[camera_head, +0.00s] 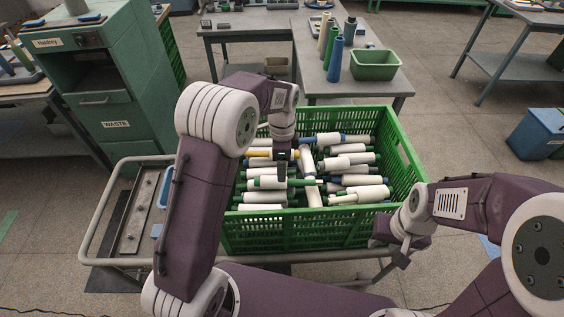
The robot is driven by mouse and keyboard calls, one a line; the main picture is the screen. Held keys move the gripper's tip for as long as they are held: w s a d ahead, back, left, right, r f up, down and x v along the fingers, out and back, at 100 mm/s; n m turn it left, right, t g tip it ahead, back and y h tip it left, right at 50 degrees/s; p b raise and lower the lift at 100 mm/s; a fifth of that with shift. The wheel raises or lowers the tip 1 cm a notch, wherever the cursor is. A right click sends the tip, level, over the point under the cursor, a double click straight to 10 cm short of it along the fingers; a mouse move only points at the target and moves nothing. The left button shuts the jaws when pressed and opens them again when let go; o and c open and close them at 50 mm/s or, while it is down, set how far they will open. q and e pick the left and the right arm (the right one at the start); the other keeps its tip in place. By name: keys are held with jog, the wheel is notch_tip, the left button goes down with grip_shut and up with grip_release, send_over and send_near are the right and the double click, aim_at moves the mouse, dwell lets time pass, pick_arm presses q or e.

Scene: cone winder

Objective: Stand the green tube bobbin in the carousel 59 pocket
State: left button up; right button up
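Several bobbins wound with white yarn on green tubes lie jumbled in the green crate (312,232), such as a green tube bobbin (362,193) at the right. Others there have blue, yellow or pale tubes. Which one is meant I cannot tell. My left gripper (283,160) points down over the middle of the crate, among the bobbins in the picture. Its fingertips are small and dark, and I cannot tell whether they hold anything. My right gripper (396,256) is by the crate's front right corner, with its finger gap unclear. Carousel pocket 59 is not recognisable in view.
The crate rests on a metal cart (100,245). A green WASTE cabinet (115,100) stands at the left. A grey table (375,88) behind holds upright cones (335,60) and a small green bin (375,66). A blue bin (538,132) stands at the right on open floor.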

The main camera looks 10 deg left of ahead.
pick_arm(q)
notch_tip(320, 180, down, 8)
jog(key=shift+d+r+b, duration=0.1)
jog(key=shift+r+b, duration=0.05)
jog(key=shift+b, duration=0.25)
grip_shut()
jog(key=shift+r+p, duration=1.6)
jog(key=shift+p, duration=0.1)
notch_tip(320, 180, up, 13)
jog(key=p, duration=1.2)
